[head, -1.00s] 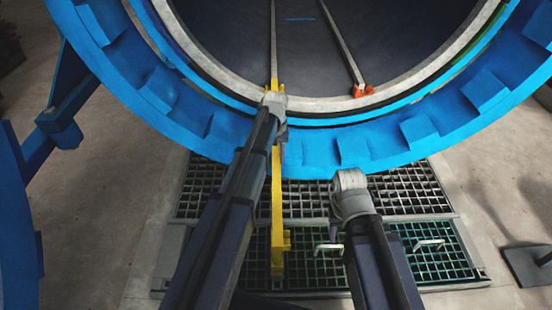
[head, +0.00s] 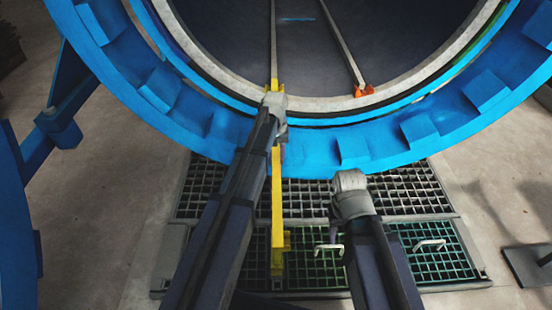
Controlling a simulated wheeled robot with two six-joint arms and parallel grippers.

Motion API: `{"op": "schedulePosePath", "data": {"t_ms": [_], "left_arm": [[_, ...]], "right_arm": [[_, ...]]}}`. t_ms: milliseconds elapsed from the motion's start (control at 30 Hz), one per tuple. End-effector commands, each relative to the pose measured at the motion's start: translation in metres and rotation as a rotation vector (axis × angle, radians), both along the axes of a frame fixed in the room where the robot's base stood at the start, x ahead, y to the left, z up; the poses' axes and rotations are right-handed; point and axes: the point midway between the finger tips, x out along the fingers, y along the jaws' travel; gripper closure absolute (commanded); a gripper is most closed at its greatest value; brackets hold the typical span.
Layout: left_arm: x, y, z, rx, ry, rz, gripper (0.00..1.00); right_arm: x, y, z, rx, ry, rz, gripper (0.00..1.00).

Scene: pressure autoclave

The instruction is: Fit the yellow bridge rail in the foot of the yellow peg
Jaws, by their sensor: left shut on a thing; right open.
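The yellow bridge rail (head: 277,195) is a long straight bar in the head view. It runs from near the vessel's lip down over the floor grating, with a short crosspiece near its lower end. A yellow peg (head: 275,85) sits at the lip, at the end of the left inner rail. My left gripper (head: 282,150) is shut on the bridge rail near its upper part. My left wrist hides where the rail's upper end meets the peg's foot, so I cannot tell whether they touch. My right gripper (head: 335,228) is open and empty, right of the rail; its fingers are mostly hidden.
The blue vessel ring (head: 330,155) arches across the view around a dark opening. An orange-red peg (head: 363,90) sits at the end of the right inner rail (head: 341,43). Floor gratings (head: 405,195) with white handles lie below.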

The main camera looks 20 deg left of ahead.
Motion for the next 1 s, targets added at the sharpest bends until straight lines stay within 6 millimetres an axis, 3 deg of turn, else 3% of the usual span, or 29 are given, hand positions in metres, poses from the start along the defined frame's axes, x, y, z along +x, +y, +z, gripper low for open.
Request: {"op": "schedulePosePath", "data": {"t_ms": [1000], "left_arm": [[0.0,0.0,-0.023,0.0,0.0,0.0,1.0]], "right_arm": [[0.0,0.0,-0.023,0.0,0.0,0.0,0.5]]}}
